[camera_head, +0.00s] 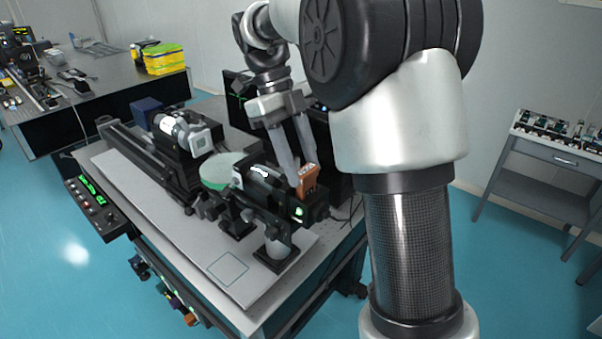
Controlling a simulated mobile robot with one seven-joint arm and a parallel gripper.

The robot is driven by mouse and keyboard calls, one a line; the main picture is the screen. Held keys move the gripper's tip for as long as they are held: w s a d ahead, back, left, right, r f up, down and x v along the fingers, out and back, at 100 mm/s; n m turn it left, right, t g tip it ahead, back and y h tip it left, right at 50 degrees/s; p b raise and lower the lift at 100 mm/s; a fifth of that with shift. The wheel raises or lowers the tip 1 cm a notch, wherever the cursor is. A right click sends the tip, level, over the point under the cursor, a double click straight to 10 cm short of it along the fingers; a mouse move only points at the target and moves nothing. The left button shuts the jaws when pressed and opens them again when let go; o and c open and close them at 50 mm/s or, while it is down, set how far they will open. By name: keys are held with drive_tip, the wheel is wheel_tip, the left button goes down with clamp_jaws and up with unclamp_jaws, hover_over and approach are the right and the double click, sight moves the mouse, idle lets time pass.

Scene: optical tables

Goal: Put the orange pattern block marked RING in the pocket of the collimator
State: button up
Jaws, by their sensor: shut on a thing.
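My gripper (302,180) reaches down over the near optical table and is shut on an orange block (308,181). The block has a pale top, and its marking is too small to read. It sits at the right end of a black housing (264,180), which looks like the collimator and has a small green-lit display (299,212). The fingers hide part of the block. I cannot tell whether the block is in the pocket, touching it or just above it; the pocket itself does not show clearly.
A pale green disc (221,171) stands left of the housing. A white and black instrument (182,132) is behind it on a rail. A control box with green digits (92,199) is at the table's left edge. The plate's front (200,262) is clear. A side bench (545,165) stands right.

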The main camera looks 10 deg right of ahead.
drive_tip(key=shift+f, duration=1.15)
drive_tip(key=o, duration=1.1)
